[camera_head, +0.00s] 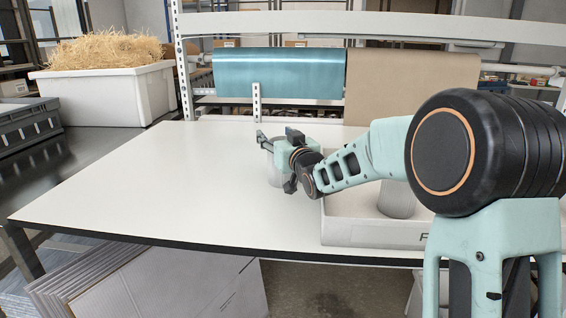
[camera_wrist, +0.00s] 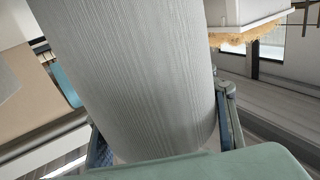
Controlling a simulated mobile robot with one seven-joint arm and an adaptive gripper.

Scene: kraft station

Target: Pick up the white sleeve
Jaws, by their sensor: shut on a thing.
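The white sleeve (camera_wrist: 140,70) is a pale grey-white, finely ribbed cylinder that fills the middle of the wrist view. It stands between the two fingers of my gripper (camera_wrist: 165,130), which is shut on it. In the head view my gripper (camera_head: 278,141) is over the middle of the table, with the sleeve (camera_head: 274,172) partly hidden behind it. I cannot tell whether the sleeve's lower end touches the table.
A shallow white tray (camera_head: 370,234) at the table's front right holds another pale cylinder (camera_head: 397,199). The left of the white table (camera_head: 130,195) is clear. Teal and brown rolls (camera_head: 278,73) hang on the rack behind. A bin of straw (camera_head: 105,95) stands at the back left.

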